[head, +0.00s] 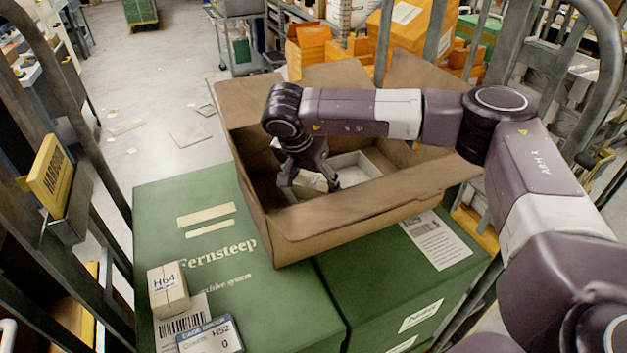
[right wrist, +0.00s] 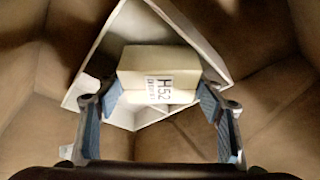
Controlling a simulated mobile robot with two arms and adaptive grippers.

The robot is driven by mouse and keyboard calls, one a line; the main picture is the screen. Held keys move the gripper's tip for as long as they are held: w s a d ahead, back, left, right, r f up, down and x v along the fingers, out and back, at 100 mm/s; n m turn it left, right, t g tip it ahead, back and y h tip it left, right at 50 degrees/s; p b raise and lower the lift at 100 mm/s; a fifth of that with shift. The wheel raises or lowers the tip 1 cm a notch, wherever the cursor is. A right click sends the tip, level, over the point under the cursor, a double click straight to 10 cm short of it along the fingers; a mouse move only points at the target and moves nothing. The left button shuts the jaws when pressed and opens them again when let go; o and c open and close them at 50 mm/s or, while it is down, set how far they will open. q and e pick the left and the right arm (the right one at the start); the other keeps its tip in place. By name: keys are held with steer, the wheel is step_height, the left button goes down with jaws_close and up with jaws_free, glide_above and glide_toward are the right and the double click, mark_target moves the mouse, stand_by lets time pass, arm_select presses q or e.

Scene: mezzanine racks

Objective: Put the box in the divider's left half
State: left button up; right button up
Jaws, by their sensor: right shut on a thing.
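The small cream box (right wrist: 157,72) labelled H52 is between the blue-padded fingers of my right gripper (right wrist: 158,100) in the right wrist view. My right gripper (head: 310,184) is shut on it and reaches down inside a large open cardboard carton (head: 350,215). A white divider tray (head: 362,166) lies in the carton. In the wrist view the divider (right wrist: 97,62) shows behind and around the held box. Whether the box touches the divider is unclear. The box hides much of the divider, and my arm covers part of the carton in the head view. My left gripper is not seen.
The carton stands on green Fernsteep crates (head: 190,235). Another small box (head: 168,289), labelled H64, sits on the left crate, near a label card (head: 210,338). Metal rack rails (head: 45,85) flank both sides. The carton's walls and raised flaps surround my gripper closely.

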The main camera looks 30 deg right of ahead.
steer(key=o, duration=1.2)
steer(key=shift+r+p, duration=0.75)
steer(key=shift+r, duration=0.1)
steer(key=b+v, duration=0.2)
steer(key=v, duration=0.9)
steer(key=shift+s+a+r+b, duration=0.15)
steer(key=shift+a+r+b, duration=0.1)
steer(key=shift+b, duration=0.1)
